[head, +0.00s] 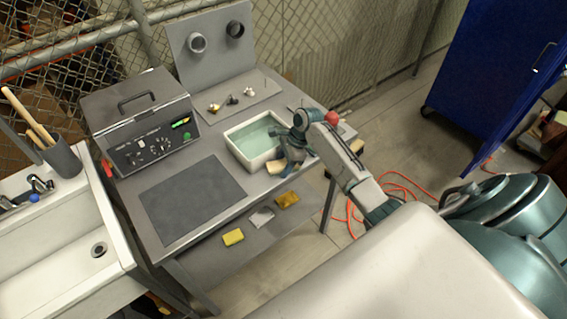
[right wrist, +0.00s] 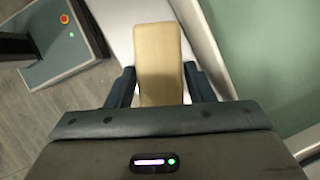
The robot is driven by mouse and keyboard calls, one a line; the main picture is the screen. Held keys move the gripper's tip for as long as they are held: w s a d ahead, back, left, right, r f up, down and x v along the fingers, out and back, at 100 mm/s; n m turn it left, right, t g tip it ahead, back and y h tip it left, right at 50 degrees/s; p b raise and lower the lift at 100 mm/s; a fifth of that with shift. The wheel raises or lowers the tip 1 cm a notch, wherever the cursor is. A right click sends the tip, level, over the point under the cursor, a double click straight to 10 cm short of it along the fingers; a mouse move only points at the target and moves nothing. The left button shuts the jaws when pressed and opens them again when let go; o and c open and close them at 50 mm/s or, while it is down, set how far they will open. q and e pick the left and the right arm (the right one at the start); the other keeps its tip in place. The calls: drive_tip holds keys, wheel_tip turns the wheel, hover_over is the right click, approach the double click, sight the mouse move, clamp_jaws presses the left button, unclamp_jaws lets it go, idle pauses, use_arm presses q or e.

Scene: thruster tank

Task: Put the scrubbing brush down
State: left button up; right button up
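The scrubbing brush shows in the right wrist view as a plain tan block (right wrist: 160,62) between the two fingers of my right gripper (right wrist: 160,88). The fingers lie close along both its sides and look shut on it; its bristles are hidden. In the head view the tan brush (head: 275,167) shows just below the right gripper (head: 287,152), by the right front corner of the white tank (head: 236,155). I cannot tell whether the brush touches the surface under it. My left gripper is not in view.
The tank holds pale green liquid. A dark mat (head: 192,200) lies on the grey table left of it, and a control box (head: 143,122) stands behind the mat. Small parts (head: 232,100) sit behind the tank. Sponges (head: 233,237) lie on the lower shelf. A sink (head: 60,240) is at left.

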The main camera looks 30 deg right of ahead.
drive_tip(key=shift+r, duration=0.1)
drive_tip(key=shift+d+r+b, duration=0.2)
drive_tip(key=shift+r+b, duration=0.1)
drive_tip(key=shift+r, duration=0.05)
drive_tip(key=b+v, duration=0.3)
drive_tip(key=v, duration=0.8)
drive_tip(key=shift+r, duration=0.15)
drive_tip(key=shift+s, duration=0.1)
